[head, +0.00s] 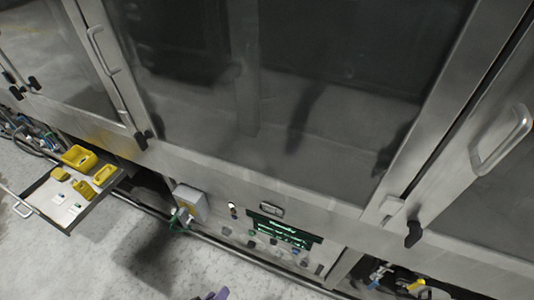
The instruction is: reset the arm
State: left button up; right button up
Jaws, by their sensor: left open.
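Only a small purple tip of my left gripper (218,294) shows, at the bottom edge of the head view, left of the middle. It is open, and no object shows at it. It appears over the pale floor, in front of the washer's lower panel. The rest of that arm is out of the frame. My right gripper is not in view.
The steel washer (180,160) with large glass doors fills most of the view. An open drawer (36,206) with yellow containers (79,157) sticks out at the left. A grey box (191,201) juts from the lower front. Pale floor (80,265) is clear at lower left.

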pick_arm(q)
jog(key=s+a+r+m+g+y, duration=0.4)
jog(key=s+a+r+m+g, duration=0.25)
jog(key=s, duration=0.25)
jog(key=w+p+v, duration=0.2)
jog(key=p+v, duration=0.9)
jog(key=w+r+p+v, duration=0.1)
jog(key=w+p+v, duration=0.2)
jog(key=p+v, duration=0.8)
jog(key=w+r+p+v, duration=0.1)
jog(key=w+p+v, duration=0.2)
jog(key=p+v, duration=0.9)
jog(key=shift+a+t+p, duration=0.35)
jog(key=shift+t+p, duration=0.1)
jog(key=shift+p, duration=0.2)
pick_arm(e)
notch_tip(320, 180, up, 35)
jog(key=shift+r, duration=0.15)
pick_arm(q)
jog(key=shift+s+f+m, duration=0.1)
jog(key=shift+m, duration=0.15)
notch_tip(320, 180, down, 75)
jog(key=b, duration=7.5)
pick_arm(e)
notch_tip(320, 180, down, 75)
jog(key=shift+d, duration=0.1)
